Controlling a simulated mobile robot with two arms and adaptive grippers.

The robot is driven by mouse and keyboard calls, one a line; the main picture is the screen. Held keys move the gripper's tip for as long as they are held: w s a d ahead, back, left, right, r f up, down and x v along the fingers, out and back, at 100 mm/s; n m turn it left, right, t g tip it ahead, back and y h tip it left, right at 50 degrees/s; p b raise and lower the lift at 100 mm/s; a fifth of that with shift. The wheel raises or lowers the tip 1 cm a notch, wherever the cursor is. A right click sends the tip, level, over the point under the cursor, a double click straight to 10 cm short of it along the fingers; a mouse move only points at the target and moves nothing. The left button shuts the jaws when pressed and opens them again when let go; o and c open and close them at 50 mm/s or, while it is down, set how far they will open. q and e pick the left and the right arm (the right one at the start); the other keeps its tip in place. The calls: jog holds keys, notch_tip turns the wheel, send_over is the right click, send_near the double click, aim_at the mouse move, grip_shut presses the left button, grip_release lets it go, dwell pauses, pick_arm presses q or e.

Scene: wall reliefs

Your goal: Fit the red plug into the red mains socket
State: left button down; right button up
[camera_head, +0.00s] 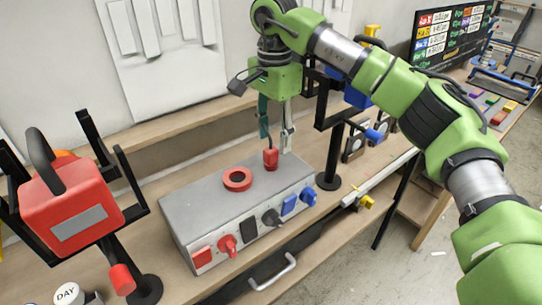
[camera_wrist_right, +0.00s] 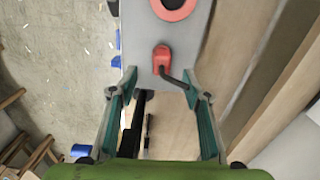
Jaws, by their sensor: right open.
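A red plug (camera_head: 270,159) stands on the back right of the top of a grey box (camera_head: 200,205). It also shows in the right wrist view (camera_wrist_right: 162,59), with a dark cable running from it towards one finger. My right gripper (camera_head: 275,136) is open and points down just above and behind the plug. In the wrist view the fingers (camera_wrist_right: 160,88) are spread, and the plug lies beyond their tips, not between them. On the box's front face, a red square socket (camera_head: 203,255) is at the left end. A red round fitting (camera_head: 227,246) is beside it. My left gripper is not in view.
A red ring (camera_head: 237,179) lies on the box top, left of the plug. Black and blue fittings (camera_head: 289,205) continue along the front. A red handled case (camera_head: 75,205) on a black stand is at left. A black stand (camera_head: 329,180) is close right of the box.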

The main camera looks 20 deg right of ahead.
aim_at(271, 149)
jog(key=shift+w+f, duration=0.1)
jog(key=shift+f, duration=0.3)
jog(key=shift+a+f, duration=0.15)
jog(key=shift+f, duration=0.1)
jog(key=f, duration=0.1)
jog(key=f+p, duration=0.1)
jog(key=f, duration=0.1)
jog(key=f+p, duration=0.1)
jog(key=shift+s+a+f, duration=0.15)
jog(key=shift+s+a, duration=0.05)
jog(key=shift+a, duration=0.05)
jog(key=shift+f, duration=0.25)
jog(key=shift+w, duration=0.1)
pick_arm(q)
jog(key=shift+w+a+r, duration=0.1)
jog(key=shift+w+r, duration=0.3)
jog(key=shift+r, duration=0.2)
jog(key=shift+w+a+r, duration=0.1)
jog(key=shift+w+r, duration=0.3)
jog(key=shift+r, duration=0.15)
pick_arm(e)
jog(key=c, duration=1.2)
